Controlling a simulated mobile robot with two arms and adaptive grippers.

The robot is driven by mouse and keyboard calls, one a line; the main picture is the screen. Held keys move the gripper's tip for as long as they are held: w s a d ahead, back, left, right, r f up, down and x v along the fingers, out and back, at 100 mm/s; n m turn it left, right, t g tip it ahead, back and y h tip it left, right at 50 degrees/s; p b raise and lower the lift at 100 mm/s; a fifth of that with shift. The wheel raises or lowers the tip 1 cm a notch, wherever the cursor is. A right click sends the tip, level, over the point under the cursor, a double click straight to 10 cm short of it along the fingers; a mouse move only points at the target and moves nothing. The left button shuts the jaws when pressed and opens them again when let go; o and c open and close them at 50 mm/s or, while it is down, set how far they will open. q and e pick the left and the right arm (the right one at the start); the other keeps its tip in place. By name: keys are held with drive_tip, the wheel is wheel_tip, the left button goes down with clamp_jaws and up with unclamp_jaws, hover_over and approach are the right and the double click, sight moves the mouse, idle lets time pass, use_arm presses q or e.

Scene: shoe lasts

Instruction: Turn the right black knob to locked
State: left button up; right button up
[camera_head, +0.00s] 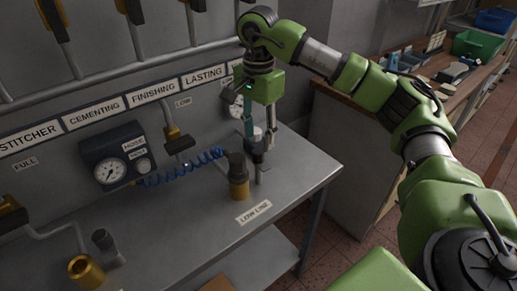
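My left gripper is not in view.
Pipes with yellow-black valves line the wall. The bench front is mostly clear.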

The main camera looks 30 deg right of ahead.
sight(259, 150)
wheel_tip(259, 150, down, 5)
drive_tip(key=shift+r, duration=0.1)
idle(0.3)
clamp_jaws()
